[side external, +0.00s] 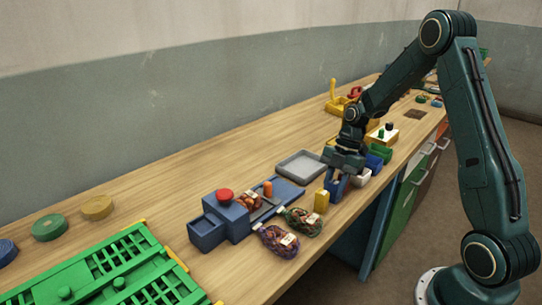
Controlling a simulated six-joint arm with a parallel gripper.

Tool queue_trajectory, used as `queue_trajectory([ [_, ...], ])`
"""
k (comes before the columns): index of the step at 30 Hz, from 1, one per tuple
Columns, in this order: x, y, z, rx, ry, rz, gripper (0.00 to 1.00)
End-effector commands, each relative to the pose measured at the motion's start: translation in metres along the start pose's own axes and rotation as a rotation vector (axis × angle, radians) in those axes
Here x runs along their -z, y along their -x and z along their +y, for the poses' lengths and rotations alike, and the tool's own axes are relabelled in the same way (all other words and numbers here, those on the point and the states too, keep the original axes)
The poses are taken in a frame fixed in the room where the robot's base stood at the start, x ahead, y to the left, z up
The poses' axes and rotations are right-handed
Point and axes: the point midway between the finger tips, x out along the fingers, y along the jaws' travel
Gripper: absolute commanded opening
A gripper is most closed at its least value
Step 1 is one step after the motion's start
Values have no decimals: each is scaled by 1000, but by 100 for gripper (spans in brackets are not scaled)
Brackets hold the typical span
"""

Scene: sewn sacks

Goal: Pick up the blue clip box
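A blue box (337,188) stands near the front edge of the workbench, in a row of small coloured boxes. I take it to be the clip box. My gripper (338,172) points down right over it, with the fingers at its top. I cannot tell whether the fingers touch it or how far apart they are. Another blue box (375,161) stands farther right in the row, behind a white box (361,178). The insides of these boxes are too small to make out.
A small yellow block (321,201) stands just left of the blue box. A grey tray (300,166) lies behind. Filled net sacks (279,241) lie by a blue machine with a red button (224,196). A green box (381,151) ends the row.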

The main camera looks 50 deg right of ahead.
Motion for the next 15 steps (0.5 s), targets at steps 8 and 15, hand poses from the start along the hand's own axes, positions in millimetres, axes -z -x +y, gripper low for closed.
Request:
queue_trajectory([
  [8,0,0,0,0,0,0,6],
  [15,2,5,0,-2,1,-1,6],
])
